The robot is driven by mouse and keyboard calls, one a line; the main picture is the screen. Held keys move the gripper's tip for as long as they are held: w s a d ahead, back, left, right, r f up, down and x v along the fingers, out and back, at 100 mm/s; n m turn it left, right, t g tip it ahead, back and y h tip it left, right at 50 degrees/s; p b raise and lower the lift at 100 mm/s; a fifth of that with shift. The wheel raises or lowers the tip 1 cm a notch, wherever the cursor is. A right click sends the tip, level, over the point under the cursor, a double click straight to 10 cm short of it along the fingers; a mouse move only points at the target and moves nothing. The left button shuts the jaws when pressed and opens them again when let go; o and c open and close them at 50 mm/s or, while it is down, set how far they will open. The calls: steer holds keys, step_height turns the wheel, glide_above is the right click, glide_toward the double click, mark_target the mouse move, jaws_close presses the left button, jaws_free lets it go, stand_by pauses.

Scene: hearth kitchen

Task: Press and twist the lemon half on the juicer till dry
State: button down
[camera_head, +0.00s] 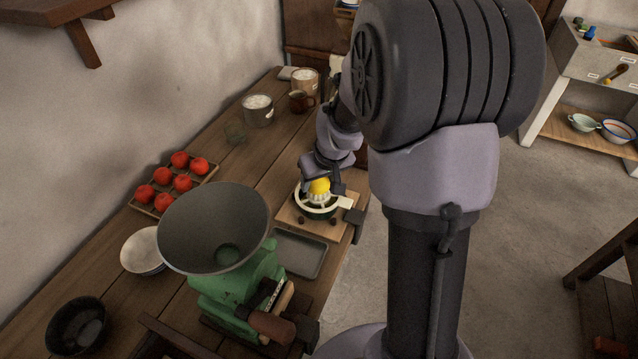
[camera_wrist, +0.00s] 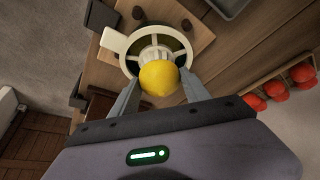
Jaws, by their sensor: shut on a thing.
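The yellow lemon half (camera_head: 319,186) sits at the top of the juicer's ribbed cone in the head view. In the wrist view the lemon half (camera_wrist: 159,77) is between my two fingers. My gripper (camera_head: 325,178) is shut on it; the gripper also shows in the wrist view (camera_wrist: 158,90). The juicer (camera_head: 343,202) has a cream rim and handle and a dark green bowl, and stands on a wooden board (camera_head: 288,215). In the wrist view the juicer (camera_wrist: 115,41) lies just beyond the lemon, its white ribs partly visible. Whether lemon and cone touch is hard to tell.
A grey tray (camera_head: 300,253) and a green machine with a wide hopper (camera_head: 213,228) stand in front of the board. A tray of red fruit (camera_head: 153,205) lies to the left. A glass (camera_head: 235,131) and tins (camera_head: 257,112) stand behind. The counter's right edge is close to the juicer.

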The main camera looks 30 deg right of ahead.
steer(key=shift+s+a+f+n+b, duration=0.1)
steer(key=shift+s+f+n+b, duration=0.25)
steer(key=shift+b, duration=0.5)
steer(key=shift+w, duration=0.1)
steer(key=shift+r+p, duration=0.2)
steer(key=shift+p, duration=0.6)
steer(key=shift+m+p, duration=0.75)
steer(key=shift+p, duration=0.15)
steer(key=shift+m+h+p, duration=0.4)
steer(key=shift+m+p, duration=0.2)
steer(key=shift+p, duration=0.55)
steer(key=shift+m+p, duration=0.5)
steer(key=shift+p, duration=0.1)
steer(key=shift+w+f+g+b, duration=0.2)
steer(key=shift+f+g+b, duration=0.1)
steer(key=shift+b, duration=0.65)
steer(key=shift+r+m+h+b, duration=0.1)
steer(key=shift+m+h+b, duration=0.2)
steer(key=m+b, duration=0.1)
steer(key=b, duration=0.3)
steer(key=shift+r+m+h+b, duration=0.1)
steer(key=shift+m+h+b, duration=0.2)
steer(key=shift+m, duration=0.1)
